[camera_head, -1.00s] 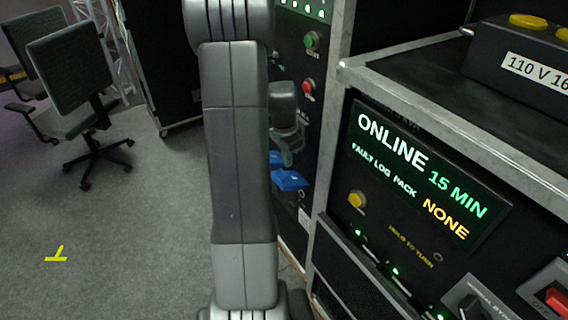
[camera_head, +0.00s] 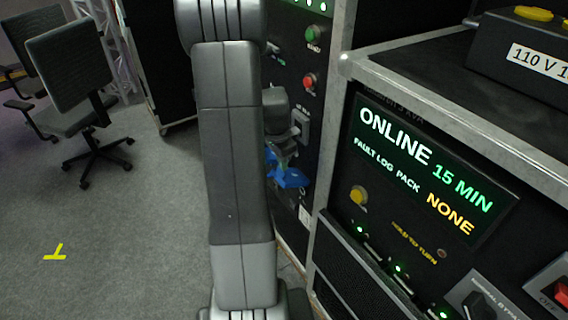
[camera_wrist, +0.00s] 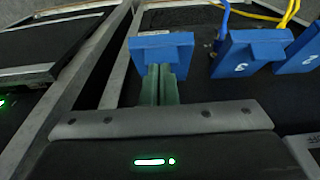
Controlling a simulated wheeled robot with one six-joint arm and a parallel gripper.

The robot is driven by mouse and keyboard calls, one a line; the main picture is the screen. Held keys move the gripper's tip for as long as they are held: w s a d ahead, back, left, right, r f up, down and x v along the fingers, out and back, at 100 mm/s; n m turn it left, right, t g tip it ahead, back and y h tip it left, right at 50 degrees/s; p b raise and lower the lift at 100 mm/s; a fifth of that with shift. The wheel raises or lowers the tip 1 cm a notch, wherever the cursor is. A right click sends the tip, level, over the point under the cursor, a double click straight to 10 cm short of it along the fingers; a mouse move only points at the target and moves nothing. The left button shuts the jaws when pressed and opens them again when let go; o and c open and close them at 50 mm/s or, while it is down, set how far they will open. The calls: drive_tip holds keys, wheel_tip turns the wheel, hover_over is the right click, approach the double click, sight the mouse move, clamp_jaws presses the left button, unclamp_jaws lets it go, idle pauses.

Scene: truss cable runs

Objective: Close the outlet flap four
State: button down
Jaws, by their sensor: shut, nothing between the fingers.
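Several blue outlet flaps show across the top of the wrist view. The leftmost flap (camera_wrist: 163,48) shows no number that I can read. The flap to its right (camera_wrist: 245,52) bears a white mark like a 3, and another flap (camera_wrist: 302,50) is cut off by the right edge. My gripper (camera_wrist: 160,72) has its green fingers together and empty, with the tips at the lower edge of the leftmost flap. I cannot tell whether they touch. In the head view my arm hides most of the outlets; some blue (camera_head: 290,178) shows beside it.
Blue and yellow cables (camera_wrist: 288,14) run near the two right flaps. A metal frame edge (camera_wrist: 90,75) lies left of the fingers. In the head view a rack with a lit display (camera_head: 425,170) stands close on the right. Open carpet and chairs (camera_head: 70,75) lie left.

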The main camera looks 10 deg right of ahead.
drive_tip(key=shift+s+a+f+b, duration=0.1)
drive_tip(key=shift+a+f+b, duration=0.1)
drive_tip(key=shift+b, duration=0.2)
